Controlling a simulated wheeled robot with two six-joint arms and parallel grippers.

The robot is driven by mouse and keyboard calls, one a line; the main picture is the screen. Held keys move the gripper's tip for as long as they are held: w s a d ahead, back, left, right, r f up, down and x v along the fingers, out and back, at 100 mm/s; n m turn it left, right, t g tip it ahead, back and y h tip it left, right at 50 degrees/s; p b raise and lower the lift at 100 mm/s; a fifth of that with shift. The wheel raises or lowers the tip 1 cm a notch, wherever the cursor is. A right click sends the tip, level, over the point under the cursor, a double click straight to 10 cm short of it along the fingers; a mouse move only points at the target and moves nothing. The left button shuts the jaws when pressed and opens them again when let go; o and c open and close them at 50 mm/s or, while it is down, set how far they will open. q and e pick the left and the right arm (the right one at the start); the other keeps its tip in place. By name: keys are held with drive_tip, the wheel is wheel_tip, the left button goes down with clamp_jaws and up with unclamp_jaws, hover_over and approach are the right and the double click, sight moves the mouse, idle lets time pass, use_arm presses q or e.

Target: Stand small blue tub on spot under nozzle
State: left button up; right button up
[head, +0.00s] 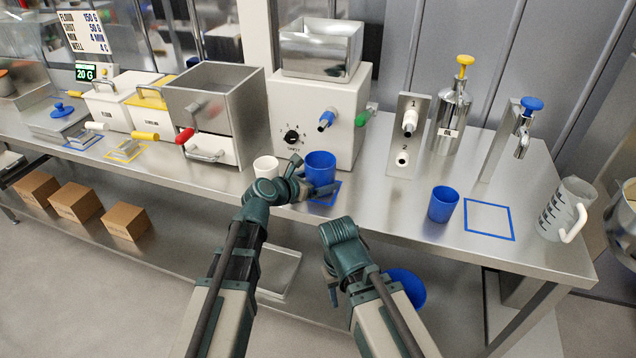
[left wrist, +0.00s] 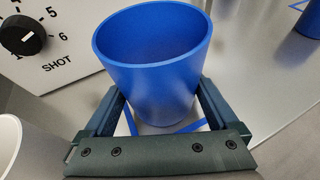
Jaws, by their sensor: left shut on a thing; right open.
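A blue tub (head: 320,166) is upright in front of the white machine, below its blue nozzle (head: 326,119). My left gripper (head: 304,186) is shut on this tub, with a finger on either side in the left wrist view (left wrist: 155,110). A blue-outlined spot (head: 331,200) shows under and around the tub's base. I cannot tell whether the base touches the counter. A second blue tub (head: 443,204) stands upright on the counter to the right. My right gripper (head: 333,294) is open and empty, low in front of the counter edge.
A white cup (head: 265,167) stands close to the left of my left gripper. The machine (head: 340,108) with its dial is just behind. An empty blue square (head: 489,220) and a clear jug (head: 567,208) are to the right.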

use_arm(q)
drive_tip(key=shift+f, duration=0.2)
drive_tip(key=o, duration=1.1)
drive_tip(key=shift+r, duration=0.25)
drive_tip(key=p+v, duration=0.4)
drive_tip(key=v, duration=0.6)
drive_tip(key=shift+s, duration=0.15)
drive_tip(key=shift+p+v, duration=0.3)
drive_tip(key=shift+v, duration=0.6)
drive_tip(key=shift+a, duration=0.1)
